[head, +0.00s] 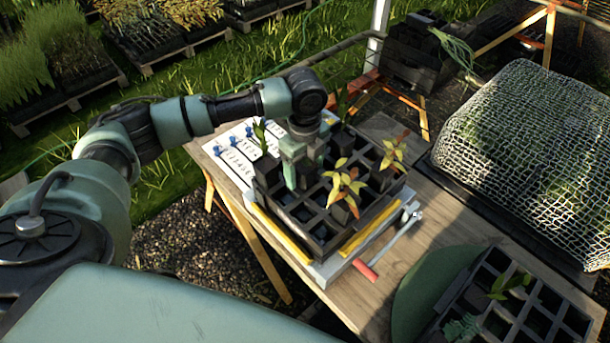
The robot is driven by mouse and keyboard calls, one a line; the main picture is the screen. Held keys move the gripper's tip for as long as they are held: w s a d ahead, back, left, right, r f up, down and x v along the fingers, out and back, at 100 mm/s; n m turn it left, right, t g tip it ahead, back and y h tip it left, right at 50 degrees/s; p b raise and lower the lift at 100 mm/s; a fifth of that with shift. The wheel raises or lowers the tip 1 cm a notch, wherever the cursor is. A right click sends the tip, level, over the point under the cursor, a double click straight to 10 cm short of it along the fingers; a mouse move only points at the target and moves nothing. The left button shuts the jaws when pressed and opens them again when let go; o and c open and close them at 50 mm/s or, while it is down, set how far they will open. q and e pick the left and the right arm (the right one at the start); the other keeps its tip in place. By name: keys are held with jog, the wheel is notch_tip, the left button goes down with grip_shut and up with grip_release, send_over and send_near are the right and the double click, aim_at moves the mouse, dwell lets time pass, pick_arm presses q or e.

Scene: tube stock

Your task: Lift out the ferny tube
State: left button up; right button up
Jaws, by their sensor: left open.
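A black tube crate (320,238) with square cells stands on the bench, holding several seedlings. One has yellow-orange leaves (345,183), a similar one (394,150) stands to its right, and broad green leaves (260,136) show at the back left. I cannot make out a ferny plant in this crate; my gripper and wrist hide some cells. Feathery blue-green foliage (461,329) shows in a second black tray (450,292) at the lower right. My left gripper (301,182) is open, pointing down over the left-middle cells of the crate. My right gripper is not in view.
A white card with blue marks (238,160) lies left of the crate. A red-handled tool (366,269) lies at its right front. A mesh-covered mound (540,150) fills the right. Bare bench (440,222) shows between crate and mesh.

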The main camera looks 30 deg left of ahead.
pick_arm(q)
grip_shut()
jog(key=shift+r, duration=0.1)
